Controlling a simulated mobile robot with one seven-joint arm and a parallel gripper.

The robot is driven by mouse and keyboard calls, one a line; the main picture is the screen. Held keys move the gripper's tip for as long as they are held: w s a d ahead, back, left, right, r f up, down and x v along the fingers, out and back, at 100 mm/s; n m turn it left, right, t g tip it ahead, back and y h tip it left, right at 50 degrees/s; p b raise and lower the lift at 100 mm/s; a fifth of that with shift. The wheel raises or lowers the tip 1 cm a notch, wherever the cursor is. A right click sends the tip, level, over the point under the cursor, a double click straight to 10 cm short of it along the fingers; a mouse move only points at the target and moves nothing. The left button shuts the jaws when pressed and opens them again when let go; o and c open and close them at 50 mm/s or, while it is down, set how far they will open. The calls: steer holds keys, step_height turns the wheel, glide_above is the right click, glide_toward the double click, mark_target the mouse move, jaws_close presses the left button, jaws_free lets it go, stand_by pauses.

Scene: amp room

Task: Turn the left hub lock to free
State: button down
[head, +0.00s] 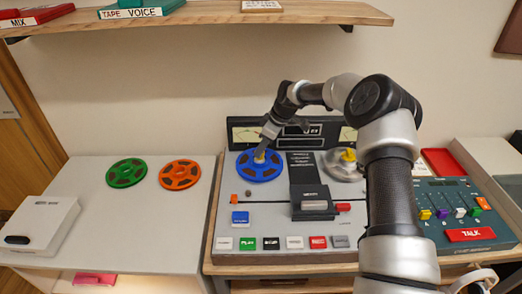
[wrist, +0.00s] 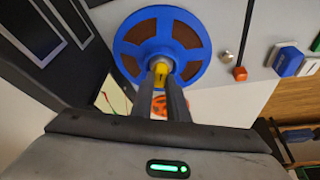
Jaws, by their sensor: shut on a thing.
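The tape deck (head: 270,218) stands on the bench with a blue reel (head: 258,166) on its left spindle. The left hub lock is a yellow knob (head: 260,156) at the centre of the blue reel, and it also shows in the wrist view (wrist: 161,73). My gripper (head: 261,153) reaches down over the blue reel. In the wrist view its two fingers (wrist: 163,76) are closed on the yellow hub lock. The fingers cover part of the knob, so I cannot tell its exact turn. The right hub has another yellow lock (head: 348,155) on a grey reel.
Green (head: 126,173) and orange (head: 180,174) reels lie on the left counter near a white box (head: 40,225). A mixer (head: 455,210) stands right of the deck. A wooden shelf (head: 220,20) hangs above. The counter's front middle is clear.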

steer(key=shift+w+n+g+b, duration=0.15)
steer(key=shift+n+g+b, duration=0.5)
steer(key=shift+n, duration=1.65)
steer(key=shift+g, duration=0.25)
steer(key=shift+d, duration=0.1)
steer(key=c, duration=1.7)
jaws_free()
steer(key=shift+r, duration=0.1)
steer(key=p+v, duration=0.1)
steer(key=v, duration=1)
steer(key=shift+d+r, duration=0.3)
